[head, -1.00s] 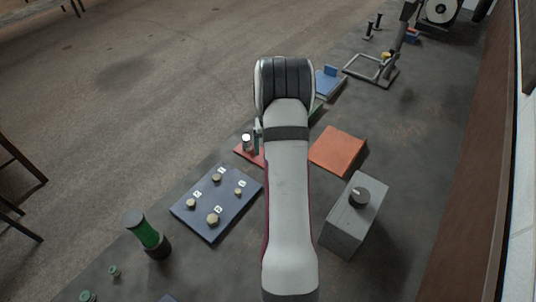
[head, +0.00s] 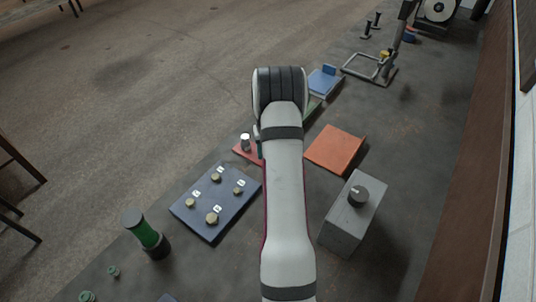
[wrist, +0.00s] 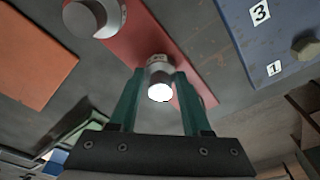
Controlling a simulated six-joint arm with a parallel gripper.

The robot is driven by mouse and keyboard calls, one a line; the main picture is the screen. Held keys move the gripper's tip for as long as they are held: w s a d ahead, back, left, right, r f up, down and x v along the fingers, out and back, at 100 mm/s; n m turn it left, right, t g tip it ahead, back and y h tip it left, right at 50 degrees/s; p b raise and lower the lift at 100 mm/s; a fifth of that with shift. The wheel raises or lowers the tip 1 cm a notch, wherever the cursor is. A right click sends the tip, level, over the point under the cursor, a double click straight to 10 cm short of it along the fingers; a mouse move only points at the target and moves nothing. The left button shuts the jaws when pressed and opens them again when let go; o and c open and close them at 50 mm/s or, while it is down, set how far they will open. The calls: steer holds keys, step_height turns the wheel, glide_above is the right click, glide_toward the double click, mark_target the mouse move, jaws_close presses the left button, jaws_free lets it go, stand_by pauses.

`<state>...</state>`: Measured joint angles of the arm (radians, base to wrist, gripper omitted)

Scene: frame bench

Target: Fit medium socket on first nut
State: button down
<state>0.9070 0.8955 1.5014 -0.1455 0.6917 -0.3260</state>
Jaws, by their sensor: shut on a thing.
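My gripper (wrist: 160,88) is shut on a small silver socket (wrist: 158,66) in the wrist view, its bright round end facing the camera. The socket is over the red mat (wrist: 150,28); whether it touches the mat I cannot tell. A wider silver socket (wrist: 92,14) stands on that mat at upper left. In the head view, my arm hides most of the gripper; a silver socket (head: 245,140) shows on the red mat. The blue plate (head: 232,207) carries several brass nuts. In the wrist view, a nut (wrist: 305,47) sits beside the tag 1 (wrist: 274,68).
An orange tray (head: 336,148) and a grey box with a black knob (head: 358,196) stand right of my arm. A metal frame stand (head: 370,68) is farther back.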

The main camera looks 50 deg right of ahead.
steer(key=r, duration=0.4)
steer(key=shift+s+r, duration=0.25)
steer(key=shift+r, duration=0.05)
steer(key=s+d+r, duration=0.1)
steer(key=s+r, duration=0.5)
steer(key=s, duration=0.4)
steer(key=n, duration=0.6)
glide_above(214, 175)
steer(key=f, duration=0.1)
steer(key=shift+s+f+t+y, duration=0.2)
steer(key=shift+t+y, duration=0.1)
steer(key=shift+y, duration=0.1)
steer(key=shift+f, duration=2.85)
steer(key=shift+f, duration=1.2)
